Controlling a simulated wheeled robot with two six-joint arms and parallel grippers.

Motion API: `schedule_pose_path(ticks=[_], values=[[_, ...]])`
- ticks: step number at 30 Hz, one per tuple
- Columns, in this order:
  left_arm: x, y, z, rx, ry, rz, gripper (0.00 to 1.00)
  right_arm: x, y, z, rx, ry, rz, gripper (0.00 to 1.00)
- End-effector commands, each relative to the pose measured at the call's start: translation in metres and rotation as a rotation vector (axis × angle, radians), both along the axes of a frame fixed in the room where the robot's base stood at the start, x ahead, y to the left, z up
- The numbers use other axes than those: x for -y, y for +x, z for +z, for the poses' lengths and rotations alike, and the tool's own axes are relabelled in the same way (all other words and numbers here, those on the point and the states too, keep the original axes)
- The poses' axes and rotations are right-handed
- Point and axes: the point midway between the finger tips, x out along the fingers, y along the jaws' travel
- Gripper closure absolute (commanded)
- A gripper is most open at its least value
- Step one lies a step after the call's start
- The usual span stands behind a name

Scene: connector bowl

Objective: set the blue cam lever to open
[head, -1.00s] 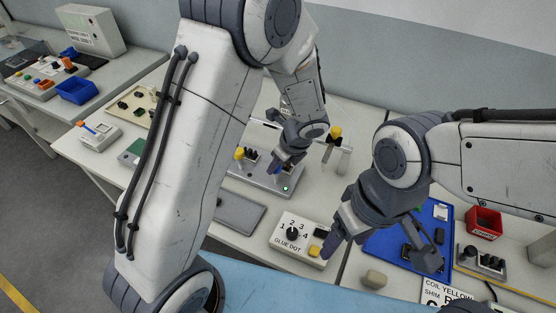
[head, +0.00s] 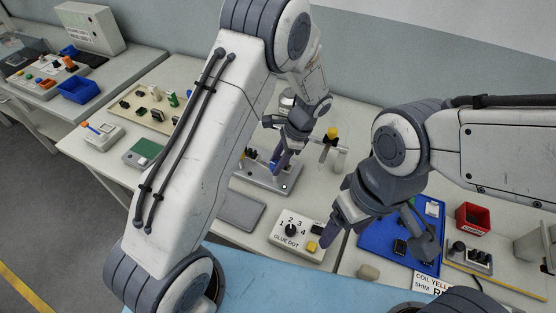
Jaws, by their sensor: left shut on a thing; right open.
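The grey fixture plate (head: 262,184) lies on the bench near the middle of the head view, with small blocks and a green light on it. The blue cam lever (head: 272,166) shows as a small blue patch on this fixture, mostly hidden by my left gripper. My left gripper (head: 279,163) points down over the fixture and is shut on the lever; the exact lever angle cannot be told. My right gripper (head: 330,228) is open and empty, above the bench beside the glue dot box.
The white glue dot box (head: 285,243) with a dial and yellow button stands in front of the fixture. A blue tray (head: 375,240) and a red bin (head: 472,218) are to the right. A yellow-topped post (head: 332,133) stands behind the fixture. A grey pad (head: 240,211) lies at left.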

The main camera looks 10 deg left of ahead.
Motion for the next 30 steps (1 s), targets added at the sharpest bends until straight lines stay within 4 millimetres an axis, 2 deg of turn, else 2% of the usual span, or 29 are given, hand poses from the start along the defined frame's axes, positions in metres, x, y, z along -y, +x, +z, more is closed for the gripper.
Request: schedule_pose_path(ticks=[12,28,29,30], values=[[-0.0012,-0.0004,-0.0001,-0.004,0.001,0.172,1.00,0.0000,0.0000,0.0042,0.000,0.000,0.000,0.28],[-0.0014,-0.0004,-0.0004,-0.004,0.002,0.192,1.00,0.0000,0.0000,0.0044,0.000,0.000,0.000,0.28],[-0.0014,-0.0004,-0.0004,-0.004,0.001,0.192,0.47,0.0000,0.0000,0.0044,0.000,0.000,0.000,0.28],[-0.0014,-0.0003,-0.0004,-0.003,0.002,0.190,0.31,0.0000,0.0000,0.0044,0.000,0.000,0.000,0.28]])
